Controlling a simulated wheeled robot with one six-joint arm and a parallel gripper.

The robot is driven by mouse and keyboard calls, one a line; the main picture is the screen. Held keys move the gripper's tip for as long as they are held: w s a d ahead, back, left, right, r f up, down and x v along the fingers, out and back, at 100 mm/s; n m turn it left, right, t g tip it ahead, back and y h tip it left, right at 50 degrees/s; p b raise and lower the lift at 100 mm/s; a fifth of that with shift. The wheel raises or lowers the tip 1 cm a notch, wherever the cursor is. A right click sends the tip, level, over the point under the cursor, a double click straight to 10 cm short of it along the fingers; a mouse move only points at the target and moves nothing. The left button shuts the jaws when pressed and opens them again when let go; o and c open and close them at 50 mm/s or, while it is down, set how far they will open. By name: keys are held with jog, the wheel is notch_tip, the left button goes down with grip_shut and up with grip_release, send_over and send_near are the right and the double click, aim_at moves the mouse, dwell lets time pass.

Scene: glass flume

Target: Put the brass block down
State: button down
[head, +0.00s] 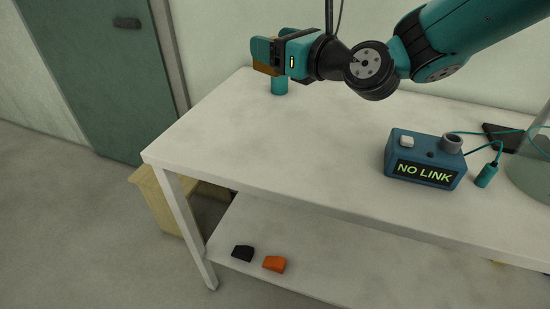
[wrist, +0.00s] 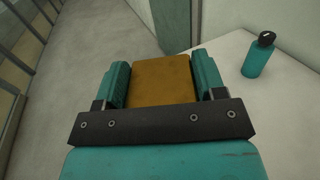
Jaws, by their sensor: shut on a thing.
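The brass block (wrist: 162,82) is held between the two teal fingers of my gripper (wrist: 162,84) in the wrist view. In the head view my gripper (head: 268,56) is over the far left part of the white table (head: 230,130), and a bit of the brass block (head: 264,69) shows between its fingers. My gripper is shut on the block. The block appears to be above the table, but its exact height cannot be told.
A teal bottle (head: 279,86) stands on the table just below my gripper; it also shows in the wrist view (wrist: 258,58). A blue box (head: 425,160) reading "NO LINK" is at the right, with cables. Black (head: 243,253) and orange (head: 274,264) pieces lie on the lower shelf. The table's left-middle is clear.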

notch_tip(320, 180, down, 19)
jog(key=b, duration=0.9)
jog(key=shift+a+f, duration=0.1)
jog(key=shift+f, duration=0.1)
jog(key=shift+f, duration=0.35)
jog(key=shift+f+b, duration=0.25)
jog(key=shift+b, duration=0.1)
jog(key=shift+c, duration=1)
grip_release()
